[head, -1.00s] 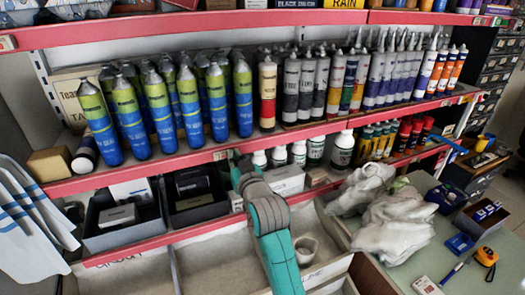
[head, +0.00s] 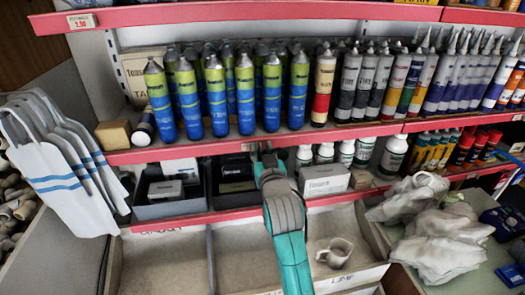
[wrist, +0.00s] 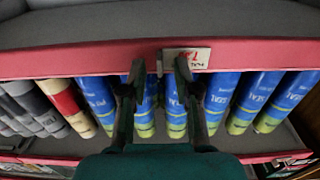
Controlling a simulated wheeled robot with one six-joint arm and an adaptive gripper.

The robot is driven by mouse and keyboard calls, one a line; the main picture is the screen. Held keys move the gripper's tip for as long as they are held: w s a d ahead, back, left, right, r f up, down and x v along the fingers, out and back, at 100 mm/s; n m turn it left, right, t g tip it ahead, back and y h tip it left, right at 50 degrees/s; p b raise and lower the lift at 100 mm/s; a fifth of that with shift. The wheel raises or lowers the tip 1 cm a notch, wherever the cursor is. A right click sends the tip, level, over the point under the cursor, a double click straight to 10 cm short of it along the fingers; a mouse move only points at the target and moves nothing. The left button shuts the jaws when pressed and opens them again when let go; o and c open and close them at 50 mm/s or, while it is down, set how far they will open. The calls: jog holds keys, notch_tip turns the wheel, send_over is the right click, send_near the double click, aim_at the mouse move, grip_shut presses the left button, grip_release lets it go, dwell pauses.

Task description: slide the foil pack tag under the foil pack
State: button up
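A white tag (wrist: 187,60) with red and dark print sits on the red shelf rail in the wrist view, which shows the shelf upside down. I cannot read its print surely. In the head view the tag (head: 249,147) is small, just left of my gripper (head: 265,150). My gripper (wrist: 161,68) is open, its fingertips near the rail, one overlapping the tag's left edge; contact is unclear. Blue-and-green tubes (head: 298,90) stand in a row above that rail. I cannot tell for sure which product is the foil pack.
Red and dark cartridges (head: 323,85) stand right of the tubes. Dark bins (head: 165,208) and white bottles (head: 393,155) are on the shelf below. Crumpled cloths (head: 440,235) lie at right.

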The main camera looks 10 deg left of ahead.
jog(key=v, duration=1.2)
dwell(0.4)
jog(key=s+d+f+m+g+h, duration=0.1)
jog(key=s+d+f, duration=0.6)
jog(key=s+f, duration=0.25)
jog(key=s+d+f+h, duration=0.1)
jog(key=s+d+f, duration=0.6)
jog(key=s+f, duration=0.25)
jog(key=s+d+m+h, duration=0.1)
jog(key=s+d, duration=0.3)
jog(key=s, duration=0.9)
jog(key=s+d+f+m+g+h, duration=0.1)
jog(key=s+d, duration=0.3)
jog(key=s, duration=1)
jog(key=shift+s+d+f+m+h, duration=0.2)
jog(key=shift+s+m+h, duration=0.1)
jog(key=shift+h, duration=0.5)
jog(key=shift+d, duration=0.1)
